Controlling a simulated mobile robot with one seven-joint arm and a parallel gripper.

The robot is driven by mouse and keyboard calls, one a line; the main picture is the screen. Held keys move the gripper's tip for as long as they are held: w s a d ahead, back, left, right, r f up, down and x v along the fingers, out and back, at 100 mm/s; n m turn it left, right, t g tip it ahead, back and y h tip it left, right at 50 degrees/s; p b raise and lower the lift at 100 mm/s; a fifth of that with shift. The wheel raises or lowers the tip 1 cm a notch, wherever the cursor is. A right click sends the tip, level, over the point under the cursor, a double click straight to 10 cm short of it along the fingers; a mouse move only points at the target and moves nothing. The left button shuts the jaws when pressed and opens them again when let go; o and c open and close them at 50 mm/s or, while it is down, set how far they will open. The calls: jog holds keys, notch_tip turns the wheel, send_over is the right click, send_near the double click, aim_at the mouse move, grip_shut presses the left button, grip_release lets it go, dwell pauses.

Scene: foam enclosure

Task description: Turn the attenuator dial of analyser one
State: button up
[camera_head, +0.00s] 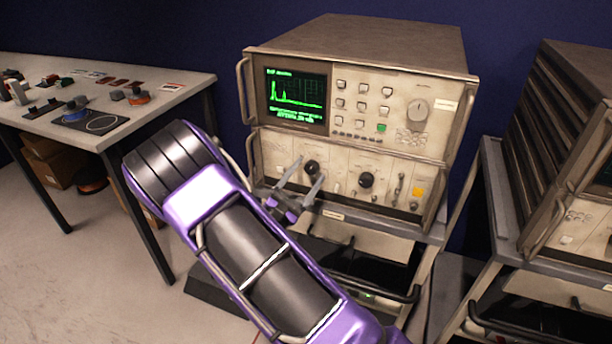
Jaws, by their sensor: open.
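The beige analyser (360,60) stands on a cart in the middle, with a lit green trace on its screen (296,95). A black round knob (311,168) is on the left of its lower panel, and a second black knob (366,180) is to the right of it. A large grey dial (417,110) is at the upper right. I cannot read which is the attenuator dial. My gripper (310,169) is open in front of the lower panel, its two fingers on either side of the left black knob in the picture. I cannot tell whether they touch it.
A second rack instrument (562,150) stands on another cart at the right. A white table (160,82) with small parts is at the left, boxes (55,165) under it. Metal handles (243,90) stick out at the analyser's front sides. Floor is clear at lower left.

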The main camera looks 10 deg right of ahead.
jog(key=v, duration=1.7)
jog(key=shift+a, duration=0.2)
jog(key=shift+s, duration=0.1)
